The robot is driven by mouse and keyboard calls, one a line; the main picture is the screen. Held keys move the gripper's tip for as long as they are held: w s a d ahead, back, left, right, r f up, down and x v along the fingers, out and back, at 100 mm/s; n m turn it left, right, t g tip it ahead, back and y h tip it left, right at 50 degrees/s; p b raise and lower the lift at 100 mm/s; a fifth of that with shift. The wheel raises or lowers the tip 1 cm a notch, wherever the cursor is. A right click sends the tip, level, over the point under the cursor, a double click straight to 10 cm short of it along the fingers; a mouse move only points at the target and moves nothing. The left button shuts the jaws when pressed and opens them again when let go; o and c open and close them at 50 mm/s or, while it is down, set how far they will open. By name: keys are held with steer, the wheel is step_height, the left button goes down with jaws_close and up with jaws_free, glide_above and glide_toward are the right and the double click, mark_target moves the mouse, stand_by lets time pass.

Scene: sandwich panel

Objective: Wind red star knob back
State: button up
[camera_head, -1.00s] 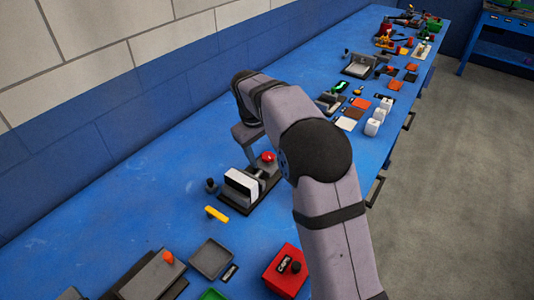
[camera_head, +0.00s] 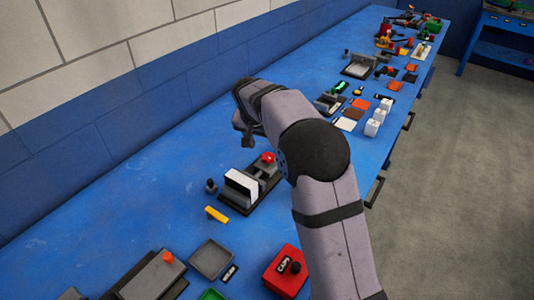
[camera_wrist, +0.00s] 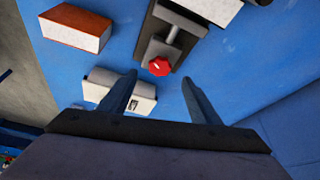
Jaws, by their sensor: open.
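The red star knob (camera_head: 268,157) sits at the far end of a clamp fixture on the blue bench. In the wrist view the knob (camera_wrist: 159,66) is on the end of a grey screw (camera_wrist: 172,35). A white sandwich panel (camera_head: 240,184) stands upright in the fixture, and its edge shows at the top of the wrist view (camera_wrist: 215,8). My gripper (camera_wrist: 159,77) is open and empty, its two fingers apart in the wrist view. The knob appears just beyond the fingertips, between their lines, untouched. In the head view the fingers are mostly hidden by my wrist.
The fixture's dark base (camera_head: 233,207) has a black knob (camera_head: 211,186) and a yellow bar (camera_head: 216,214) beside it. White blocks (camera_head: 372,127) and coloured tiles lie farther along the bench. A red box (camera_head: 285,272) and grey tray (camera_head: 211,258) are nearer. Bench left of the fixture is clear.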

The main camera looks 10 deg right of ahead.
mark_target(268, 157)
steer(key=shift+p+x, duration=0.6)
steer(key=shift+x, duration=2.65)
steer(key=shift+c, duration=0.6)
steer(key=c, duration=0.9)
